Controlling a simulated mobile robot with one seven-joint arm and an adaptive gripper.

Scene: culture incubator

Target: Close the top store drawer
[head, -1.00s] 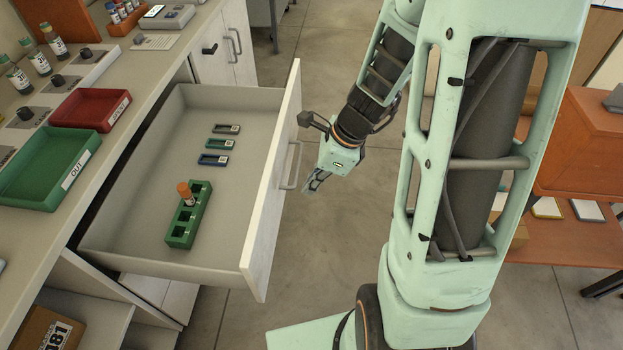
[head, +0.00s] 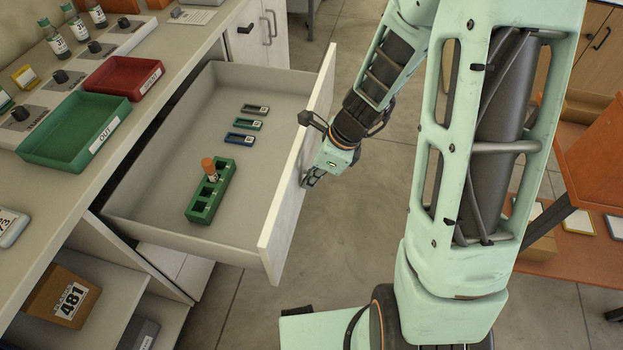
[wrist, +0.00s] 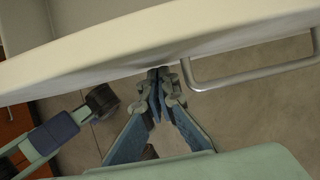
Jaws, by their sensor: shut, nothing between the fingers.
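The top store drawer (head: 155,210) stands pulled out from the counter in the head view, with a pale front panel (head: 290,205). Its bar handle shows in the wrist view (wrist: 250,80), to the right of my fingers. My gripper (head: 310,180) is shut and empty on the outer side of the front panel. In the wrist view my fingertips (wrist: 160,78) meet the lower edge of the panel in the picture; they are at or very near its face, and I cannot tell if they touch. The handle is mostly hidden in the head view.
In the drawer lie a green rack (head: 211,195) with an orange-capped vial (head: 209,168) and several small slides. On the counter are a green tray (head: 60,140) and a red tray (head: 118,82). Below, a cardboard box (head: 62,298) sits on an open shelf. Floor is clear beyond the drawer.

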